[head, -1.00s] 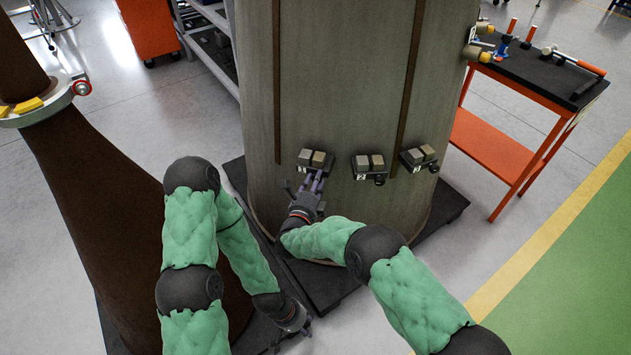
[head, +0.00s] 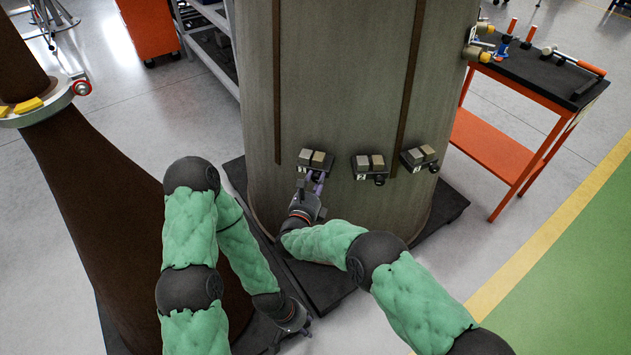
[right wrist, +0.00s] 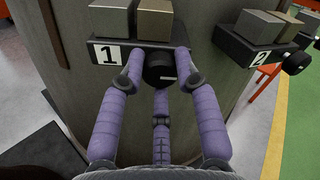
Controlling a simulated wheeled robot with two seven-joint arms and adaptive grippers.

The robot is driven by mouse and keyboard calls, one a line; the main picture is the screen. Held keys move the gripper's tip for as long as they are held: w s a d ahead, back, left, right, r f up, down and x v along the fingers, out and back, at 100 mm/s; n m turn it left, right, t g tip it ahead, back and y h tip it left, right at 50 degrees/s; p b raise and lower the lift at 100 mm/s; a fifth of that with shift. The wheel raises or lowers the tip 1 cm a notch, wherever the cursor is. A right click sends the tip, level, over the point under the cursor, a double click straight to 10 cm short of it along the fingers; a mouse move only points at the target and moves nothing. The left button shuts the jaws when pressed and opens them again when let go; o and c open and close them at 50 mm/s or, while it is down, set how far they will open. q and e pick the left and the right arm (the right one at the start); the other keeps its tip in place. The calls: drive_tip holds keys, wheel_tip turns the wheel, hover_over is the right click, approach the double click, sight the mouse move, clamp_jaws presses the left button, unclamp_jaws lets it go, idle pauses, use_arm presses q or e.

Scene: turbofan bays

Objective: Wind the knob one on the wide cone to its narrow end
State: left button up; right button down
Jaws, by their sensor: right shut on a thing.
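The wide grey-brown cone (head: 345,95) stands upright in the middle of the head view. Three black brackets with blocks sit low on its face. Bracket one (head: 315,160) is the leftmost, and its label "1" shows in the right wrist view (right wrist: 108,54). Under it is a round black knob one (right wrist: 160,68) with a pale line on its front. My right gripper (head: 314,185) has its purple fingers around this knob, one on each side and one below; it is shut on the knob. My left gripper (head: 300,325) hangs low near the dark base; its fingers are too small to read.
Bracket two (head: 370,168) and bracket three (head: 420,158) sit to the right, each with its own knob. A dark brown cone (head: 105,190) stands at the left. An orange tool cart (head: 500,140) stands at the right. A dark base plate (head: 452,208) lies under the wide cone.

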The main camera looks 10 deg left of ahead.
drive_tip(key=shift+a+r, duration=0.1)
drive_tip(key=shift+a, duration=0.05)
drive_tip(key=c, duration=0.9)
unclamp_jaws()
wheel_tip(320, 180, up, 10)
